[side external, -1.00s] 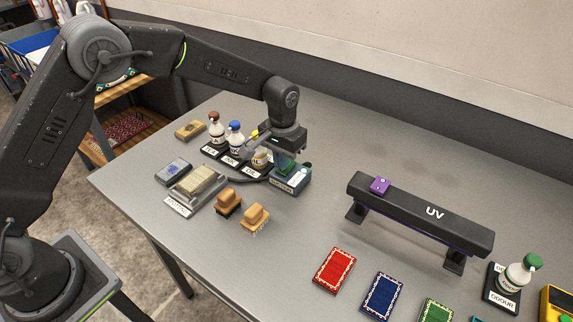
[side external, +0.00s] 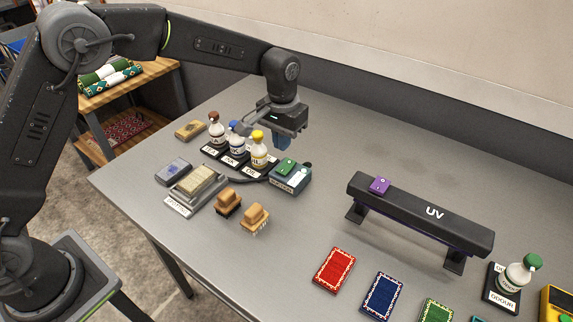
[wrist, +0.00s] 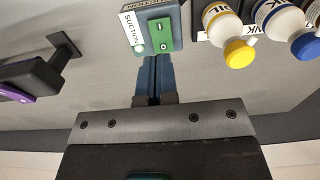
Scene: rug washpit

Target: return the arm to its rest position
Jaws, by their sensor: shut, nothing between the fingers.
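My gripper (side external: 287,132) is above the table near the back, just behind the row of bottles and the suction box. Its fingers point down, are closed together and hold nothing; they also show in the wrist view (wrist: 154,85). The suction box (side external: 291,177), with a green rocker switch on top, stands in front of the gripper, apart from it. It also shows in the wrist view (wrist: 132,42), beyond the fingertips. My arm is stretched out over the table from the left.
Bottles with blue and yellow caps (side external: 259,152) stand on black labelled stands beside the gripper. Two wooden brushes (side external: 255,219) sit in front. Rug samples (side external: 334,271) lie front right. The back table strip is clear.

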